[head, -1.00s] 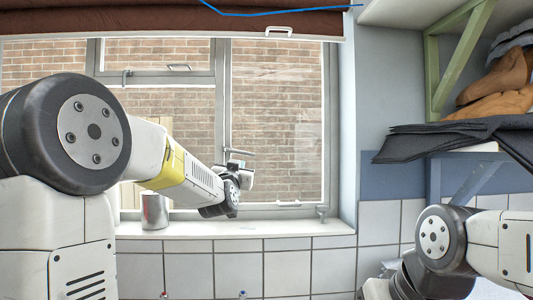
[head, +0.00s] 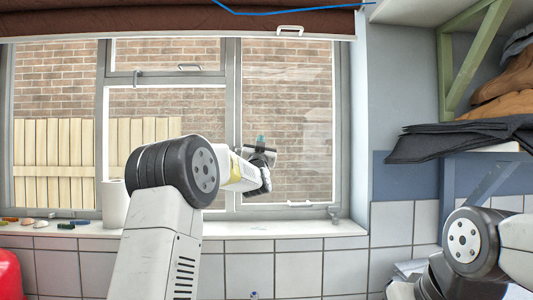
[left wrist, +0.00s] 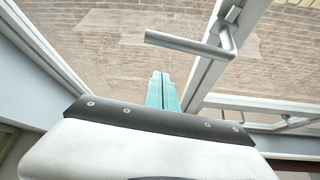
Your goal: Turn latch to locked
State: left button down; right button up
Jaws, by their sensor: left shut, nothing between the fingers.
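The latch (left wrist: 190,42) is a grey lever handle on the window's upright frame bar. In the left wrist view it is at the upper right, its lever pointing left from its pivot, roughly across the bar. My left gripper (left wrist: 162,78) has teal fingers pressed together with nothing between them. The fingertips appear just below the lever in that view; I cannot tell whether they touch it. In the head view my left gripper (head: 261,140) is at the frame bar, in front of the glass, and partly hides the latch area. My right gripper is not in view.
The window (head: 286,110) has other small handles, including a lower one (head: 299,204). A white cylinder (head: 114,205) and small items stand on the sill (head: 290,229). A shelf with dark cloth (head: 460,138) is at right. A red object (head: 8,275) is at lower left.

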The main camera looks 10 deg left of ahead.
pick_arm(q)
jog(key=f, duration=0.3)
jog(key=shift+w+a+f, duration=0.2)
jog(key=shift+a+f, duration=0.2)
jog(key=shift+f+m, duration=0.15)
jog(key=shift+m, duration=0.25)
jog(key=s+a+f+m+g+h, duration=0.1)
jog(key=a+f+m+g+h, duration=0.4)
jog(key=m, duration=1.1)
jog(key=shift+s+a+f+h, duration=0.15)
jog(key=shift+a+f+h, duration=0.75)
jog(key=shift+h, duration=0.7)
jog(key=shift+d+f, duration=0.1)
jog(key=shift+f, duration=0.05)
jog(key=shift+d, duration=0.15)
